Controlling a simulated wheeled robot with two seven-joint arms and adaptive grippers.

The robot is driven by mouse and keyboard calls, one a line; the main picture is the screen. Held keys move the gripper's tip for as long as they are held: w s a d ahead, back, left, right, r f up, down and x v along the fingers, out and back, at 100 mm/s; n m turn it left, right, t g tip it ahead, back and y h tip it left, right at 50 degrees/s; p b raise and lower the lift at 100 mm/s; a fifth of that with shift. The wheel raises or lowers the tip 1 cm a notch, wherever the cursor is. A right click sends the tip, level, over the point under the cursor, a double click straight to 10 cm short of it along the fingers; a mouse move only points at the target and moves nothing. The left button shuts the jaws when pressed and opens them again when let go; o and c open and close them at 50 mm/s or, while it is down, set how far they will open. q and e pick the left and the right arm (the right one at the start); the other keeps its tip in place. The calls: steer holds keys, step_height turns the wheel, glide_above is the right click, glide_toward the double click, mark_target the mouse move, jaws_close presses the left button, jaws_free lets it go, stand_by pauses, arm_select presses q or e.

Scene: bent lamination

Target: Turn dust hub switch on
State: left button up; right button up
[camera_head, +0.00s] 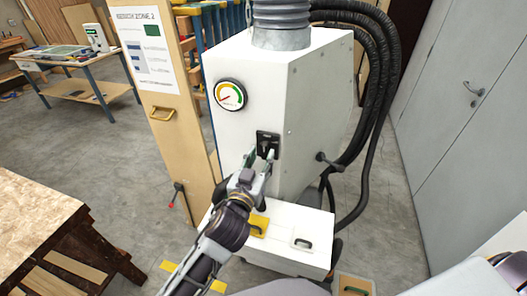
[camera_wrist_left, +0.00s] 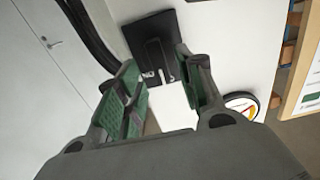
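The dust hub (camera_head: 300,110) is a white cabinet with a grey duct on top and a round gauge (camera_head: 230,94) on its front. Its switch (camera_head: 267,139) is a black plate with a small lever, below and right of the gauge. The switch also shows at the top of the left wrist view (camera_wrist_left: 150,28). My left gripper (camera_head: 261,159) is open and empty, close in front of the switch's lower part. In the left wrist view its green-padded fingers (camera_wrist_left: 158,62) stand apart with the lever between their tips; contact cannot be told. My right gripper is not in view.
Black hoses (camera_head: 385,70) hang on the cabinet's right side. A wooden panel with a sign (camera_head: 150,50) stands at its left. A white low box with handles (camera_head: 312,233) juts out at the cabinet's foot. A workbench (camera_head: 35,225) is at the lower left. Grey doors (camera_head: 450,130) are on the right.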

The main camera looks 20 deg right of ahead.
mark_target(266, 150)
arm_select(q)
steer(key=shift+x, duration=1.45)
jaws_close()
